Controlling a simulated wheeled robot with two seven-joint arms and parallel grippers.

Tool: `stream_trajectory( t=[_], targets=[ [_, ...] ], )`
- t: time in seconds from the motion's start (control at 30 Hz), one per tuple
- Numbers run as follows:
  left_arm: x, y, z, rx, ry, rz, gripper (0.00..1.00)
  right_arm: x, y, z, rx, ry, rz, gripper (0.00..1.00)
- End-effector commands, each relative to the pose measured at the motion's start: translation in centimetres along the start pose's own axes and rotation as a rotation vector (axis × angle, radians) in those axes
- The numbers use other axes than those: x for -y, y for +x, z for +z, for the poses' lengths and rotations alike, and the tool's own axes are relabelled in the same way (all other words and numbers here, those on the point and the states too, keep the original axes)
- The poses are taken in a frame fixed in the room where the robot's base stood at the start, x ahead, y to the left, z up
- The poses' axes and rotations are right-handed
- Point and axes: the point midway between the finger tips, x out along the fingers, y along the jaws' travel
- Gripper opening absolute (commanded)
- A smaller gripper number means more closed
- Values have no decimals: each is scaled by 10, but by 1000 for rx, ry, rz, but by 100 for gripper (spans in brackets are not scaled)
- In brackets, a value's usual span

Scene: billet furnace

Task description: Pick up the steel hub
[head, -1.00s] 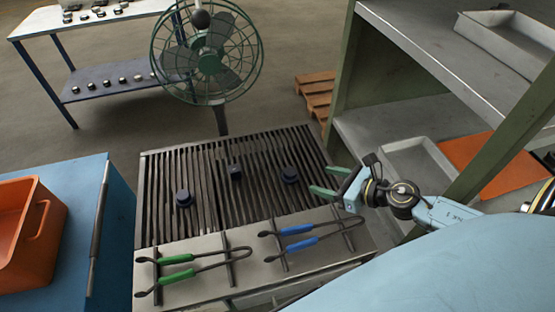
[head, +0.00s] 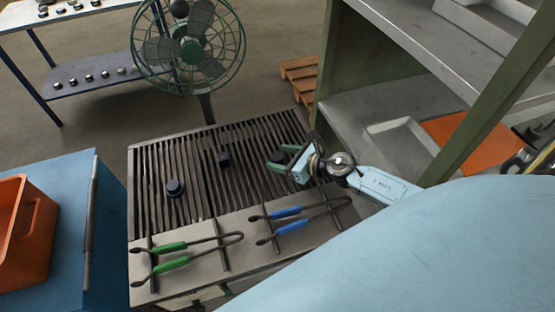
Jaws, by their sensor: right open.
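Three small dark blue pieces sit on the slatted grate. One round, stepped piece (head: 174,188) is at the left, a more block-like one (head: 223,158) is in the middle, and another round one (head: 277,157) is at the right. The round ones look like hubs; I cannot tell from colour which is the steel hub. My right gripper (head: 280,158) is open, with its green fingers around or just above the right-hand round piece and partly hiding it. Whether they touch it I cannot tell. My left gripper is out of view.
Green-handled tongs (head: 175,257) and blue-handled tongs (head: 290,220) lie on the plate in front of the grate. A fan (head: 190,45) stands behind. A shelf rack (head: 385,100) rises at the right, with a blue bench and orange bin (head: 25,235) at the left.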

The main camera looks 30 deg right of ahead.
Motion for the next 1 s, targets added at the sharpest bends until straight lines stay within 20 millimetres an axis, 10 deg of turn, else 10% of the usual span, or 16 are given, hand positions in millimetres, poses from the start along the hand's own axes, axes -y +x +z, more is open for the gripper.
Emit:
stream_trajectory(
  t=[0.4,0.87,1.0],
  targets=[
    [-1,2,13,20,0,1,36,0,20,0,0,1,0,61],
    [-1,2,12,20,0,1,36,0,20,-2,-3,1,0,2],
    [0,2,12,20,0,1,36,0,20,-1,-2,0,0,0]
  ],
)
